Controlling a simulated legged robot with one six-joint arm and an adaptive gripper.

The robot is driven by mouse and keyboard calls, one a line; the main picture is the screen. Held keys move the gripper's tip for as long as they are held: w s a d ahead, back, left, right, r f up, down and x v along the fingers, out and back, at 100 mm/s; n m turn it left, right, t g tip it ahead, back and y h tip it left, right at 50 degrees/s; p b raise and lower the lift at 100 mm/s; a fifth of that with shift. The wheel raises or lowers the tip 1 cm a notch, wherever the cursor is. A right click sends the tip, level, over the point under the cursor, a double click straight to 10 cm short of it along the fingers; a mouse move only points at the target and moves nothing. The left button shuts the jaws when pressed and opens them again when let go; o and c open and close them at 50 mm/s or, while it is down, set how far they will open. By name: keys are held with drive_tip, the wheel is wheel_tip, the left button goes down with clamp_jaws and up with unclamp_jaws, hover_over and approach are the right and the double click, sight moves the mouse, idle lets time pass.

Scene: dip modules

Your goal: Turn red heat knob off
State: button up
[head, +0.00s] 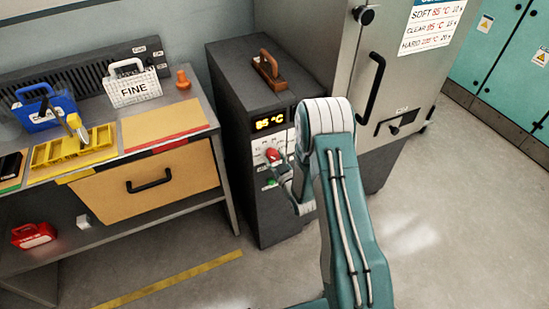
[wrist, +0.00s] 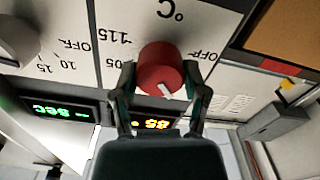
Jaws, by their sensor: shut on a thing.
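The red heat knob (head: 272,155) is on the front panel of the dark heater cabinet (head: 268,222), below an orange display (head: 270,122) reading 85 °C. In the wrist view, which is upside down, the red knob (wrist: 160,68) sits on a white panel with OFF, 115 and 105 around it. Its white mark (wrist: 165,90) points toward the picture's lower right, away from the OFF label (wrist: 203,54). My gripper (wrist: 160,75) is shut on the knob, one finger on each side. In the head view my arm comes from the right and partly hides the panel.
A green knob or light (head: 271,182) sits just below the red knob. A brown handle (head: 269,68) is on the cabinet top. The workbench (head: 222,160) with bins stands left, and a large metal cabinet (head: 420,80) stands right. Open floor lies at the lower right.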

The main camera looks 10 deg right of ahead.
drive_tip(key=n, duration=0.6)
drive_tip(key=shift+a+n, duration=0.15)
drive_tip(key=shift+n, duration=0.15)
drive_tip(key=n, duration=0.5)
drive_tip(key=shift+f, duration=0.1)
idle(0.3)
drive_tip(key=o, duration=1.1)
drive_tip(key=shift+a, duration=0.15)
drive_tip(key=shift+o, duration=0.2)
drive_tip(key=shift+s, duration=0.1)
drive_tip(key=v, duration=1.1)
drive_tip(key=shift+s, duration=0.3)
